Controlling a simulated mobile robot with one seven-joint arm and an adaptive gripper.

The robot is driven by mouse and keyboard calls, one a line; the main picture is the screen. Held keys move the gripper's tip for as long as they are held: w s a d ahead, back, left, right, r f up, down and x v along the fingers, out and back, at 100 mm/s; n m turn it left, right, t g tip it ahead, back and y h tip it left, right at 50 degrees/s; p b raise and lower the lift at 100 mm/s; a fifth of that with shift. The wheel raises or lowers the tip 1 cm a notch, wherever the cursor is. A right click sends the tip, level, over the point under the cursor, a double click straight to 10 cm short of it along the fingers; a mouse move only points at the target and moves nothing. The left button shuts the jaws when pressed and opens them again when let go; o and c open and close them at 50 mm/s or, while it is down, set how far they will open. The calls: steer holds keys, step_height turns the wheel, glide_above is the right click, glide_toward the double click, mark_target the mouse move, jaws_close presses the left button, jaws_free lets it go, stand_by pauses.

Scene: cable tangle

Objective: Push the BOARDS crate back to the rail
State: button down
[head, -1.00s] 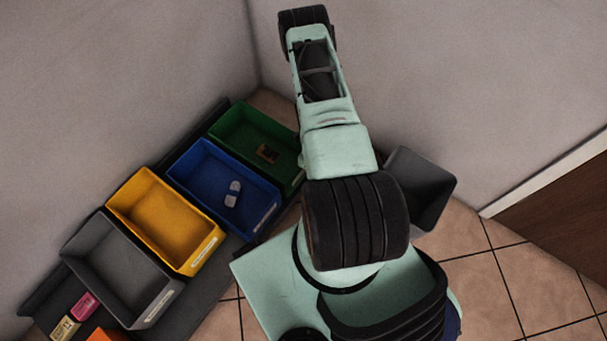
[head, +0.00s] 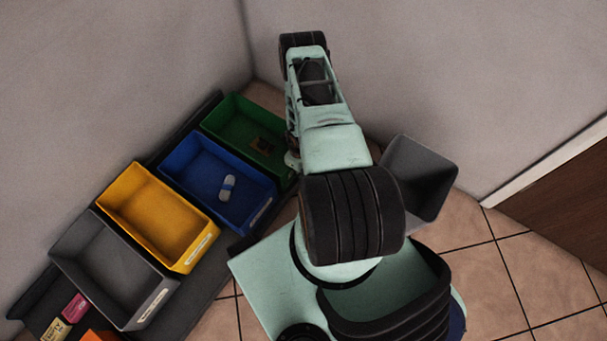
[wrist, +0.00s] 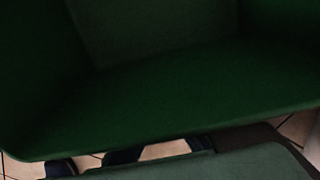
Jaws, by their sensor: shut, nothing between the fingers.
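A green crate (head: 220,125) stands at the far end of the row of crates, by the wall corner, with a small dark and brown item (head: 265,146) in it. It is probably the BOARDS crate, but its label is hidden behind my arm. Its green inside (wrist: 170,90) fills most of the wrist view from close up, with its rim low in the picture. My arm reaches over the right side of this crate in the head view. My gripper is hidden behind the arm there, and I cannot make out its fingers in the wrist view. Contact with the crate cannot be told.
A blue crate (head: 180,165) holding a white and blue item, a yellow crate (head: 120,200) and a grey crate (head: 75,255) stand beside it on a dark rack (head: 215,290). A dark grey bin (head: 425,165) stands right of my arm. Tiled floor (head: 500,280) is clear at right.

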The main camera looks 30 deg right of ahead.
mark_target(279, 164)
steer(key=w+a+b, duration=0.1)
steer(key=w+b, duration=0.1)
steer(key=w, duration=0.1)
steer(key=w+a+b, duration=0.1)
steer(key=w+b, duration=0.2)
steer(key=w+a+b, duration=0.1)
steer(key=w+b, duration=0.1)
steer(key=w, duration=0.1)
steer(key=shift+w+a+f+b, duration=0.15)
steer(key=shift+w+a+b, duration=0.1)
steer(key=shift+a+b, duration=0.15)
steer(key=shift+w+a, duration=0.1)
steer(key=shift+w, duration=0.15)
steer(key=shift+r, duration=0.2)
steer(key=s, duration=0.1)
steer(key=s+d+p, duration=0.1)
steer(key=s+r, duration=0.1)
steer(key=shift+s+d+r, duration=0.1)
steer(key=shift+s+d, duration=0.25)
steer(key=shift+s, duration=0.05)
step_height(279, 164, up, 9)
steer(key=p, duration=0.4)
